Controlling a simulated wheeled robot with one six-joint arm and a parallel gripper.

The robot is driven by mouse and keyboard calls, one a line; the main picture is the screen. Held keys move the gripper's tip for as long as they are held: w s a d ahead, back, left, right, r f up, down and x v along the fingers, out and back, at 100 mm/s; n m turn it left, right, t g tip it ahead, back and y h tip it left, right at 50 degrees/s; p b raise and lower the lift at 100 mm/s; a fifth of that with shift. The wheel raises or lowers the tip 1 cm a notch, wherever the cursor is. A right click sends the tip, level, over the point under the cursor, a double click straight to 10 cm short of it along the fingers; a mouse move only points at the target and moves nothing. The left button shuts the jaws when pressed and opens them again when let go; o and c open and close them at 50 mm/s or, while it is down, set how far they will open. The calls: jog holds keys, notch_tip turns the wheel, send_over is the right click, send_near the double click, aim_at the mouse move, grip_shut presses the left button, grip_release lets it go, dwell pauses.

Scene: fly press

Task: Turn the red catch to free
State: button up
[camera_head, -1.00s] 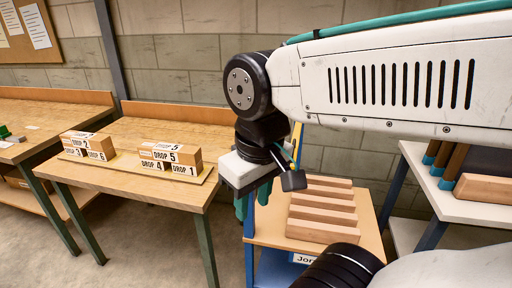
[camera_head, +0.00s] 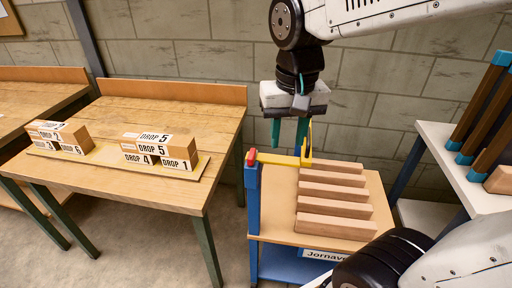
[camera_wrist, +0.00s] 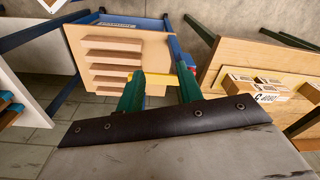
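The red catch (camera_head: 251,157) is a small red piece at the top of the blue post (camera_head: 253,198), at the left end of a yellow bar (camera_head: 277,159). The bar runs along the back left edge of a small wooden-topped stand. My gripper (camera_head: 288,138) points down with two green fingers spread apart, with nothing seen between them. In the head view it appears above and right of the catch, over the bar. In the wrist view the open fingers (camera_wrist: 160,88) show with the yellow bar between and beyond them. How the catch is turned is too small to tell.
Several wooden bars (camera_head: 334,191) lie on the stand top (camera_head: 275,222) right of the catch. A wooden workbench (camera_head: 187,111) with boxes labelled DROP (camera_head: 160,150) stands left. A white shelf (camera_head: 446,150) with blue-ended posts stands right. A gap separates bench and stand.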

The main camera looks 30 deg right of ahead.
aim_at(252, 153)
jog(key=w+f+m, duration=0.1)
jog(key=w, duration=0.3)
jog(key=w+a+f+m, duration=0.1)
jog(key=w, duration=0.2)
jog(key=w+a+f+m, duration=0.1)
jog(key=w+f, duration=0.1)
jog(key=w, duration=0.2)
jog(key=shift+w+a+m+g, duration=0.1)
jog(key=shift+w+m+g, duration=0.25)
jog(key=shift+m+g, duration=0.05)
jog(key=shift+w+f, duration=0.25)
jog(key=shift+f, duration=0.1)
notch_tip(252, 153, down, 7)
jog(key=shift+a+f, duration=0.1)
jog(key=shift+f, duration=0.1)
grip_shut()
